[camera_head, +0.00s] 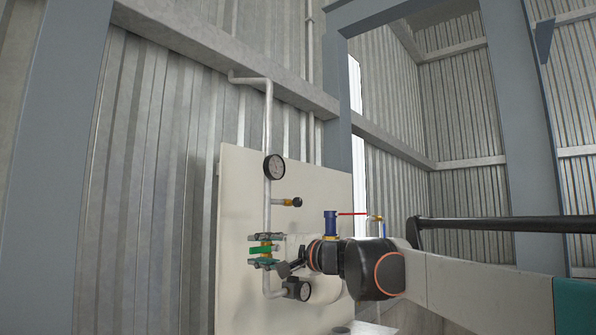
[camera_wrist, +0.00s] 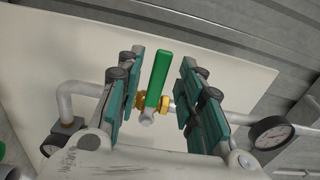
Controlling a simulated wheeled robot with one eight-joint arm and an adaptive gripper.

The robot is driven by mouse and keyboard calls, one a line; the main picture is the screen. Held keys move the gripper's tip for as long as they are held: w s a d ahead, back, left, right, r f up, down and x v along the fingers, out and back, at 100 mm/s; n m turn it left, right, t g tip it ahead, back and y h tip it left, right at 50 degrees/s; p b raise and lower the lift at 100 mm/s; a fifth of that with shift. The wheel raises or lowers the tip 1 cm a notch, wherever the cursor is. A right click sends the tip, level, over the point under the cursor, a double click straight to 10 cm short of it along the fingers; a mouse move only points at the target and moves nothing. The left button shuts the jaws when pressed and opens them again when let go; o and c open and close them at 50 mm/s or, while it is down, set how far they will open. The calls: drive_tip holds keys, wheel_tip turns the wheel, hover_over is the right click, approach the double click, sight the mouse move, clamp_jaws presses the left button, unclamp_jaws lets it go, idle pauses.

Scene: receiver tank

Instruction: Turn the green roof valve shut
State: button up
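The green valve handle (camera_head: 262,249) sits on the vertical pipe on the pale panel, with brass fittings at the valve. In the wrist view the green handle (camera_wrist: 157,76) lies across the pipe line, with the brass valve body (camera_wrist: 166,101) beneath it. My gripper (camera_head: 265,250) has reached the valve, one finger above and one below the handle. In the wrist view my gripper (camera_wrist: 162,62) is open, its teal fingers on either side of the handle with a visible gap on both sides. Part of the pipe is hidden behind the fingers.
A round gauge (camera_head: 273,167) is above the valve and another gauge (camera_head: 299,290) below. A capped side branch (camera_head: 290,202) sticks out between. A blue fitting (camera_head: 331,223) with a red lever (camera_head: 352,213) shows just above my wrist. The panel (camera_head: 235,190) left of the pipe is clear.

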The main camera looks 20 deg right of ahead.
wheel_tip(320, 180, up, 10)
drive_tip(key=shift+f, duration=0.2)
drive_tip(key=shift+s, duration=0.1)
